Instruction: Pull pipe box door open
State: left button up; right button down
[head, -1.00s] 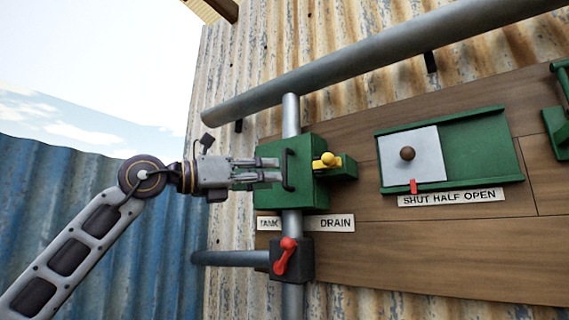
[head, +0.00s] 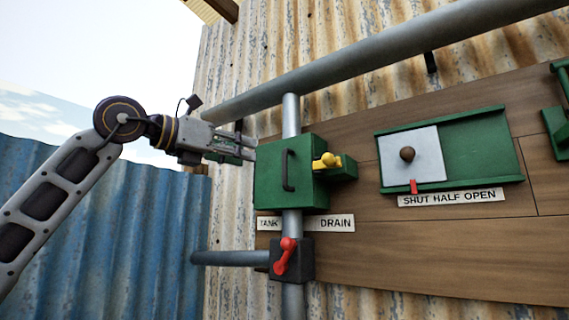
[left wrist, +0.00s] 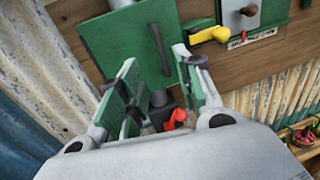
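The pipe box (head: 312,151) is a green box on the vertical grey pipe. Its green door (head: 270,175) faces me and looks shut, with a dark upright bar handle (head: 287,170). The door also shows in the left wrist view (left wrist: 120,45), with the handle (left wrist: 160,48) seen between the fingers. My left gripper (head: 246,149) is left of the door's upper left edge in the head view, apart from the handle. Its two green-padded fingers (left wrist: 155,68) are spread and hold nothing. My right gripper is not in view.
A yellow lever (head: 328,161) sticks out at the box's right. A red valve lever (head: 286,256) is below, under the TANK and DRAIN labels. A thick grey pipe (head: 380,58) slopes above. A sliding grey panel (head: 412,160) with a knob is to the right.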

aim_at(283, 162)
pick_arm(q)
jog(key=shift+d, duration=0.15)
jog(key=p+x, duration=0.4)
jog(key=x, duration=0.7)
jog(key=shift+r, duration=0.1)
jog(key=shift+p+x, duration=0.55)
jog(key=shift+x, duration=0.75)
jog(key=shift+c, duration=0.4)
grip_shut()
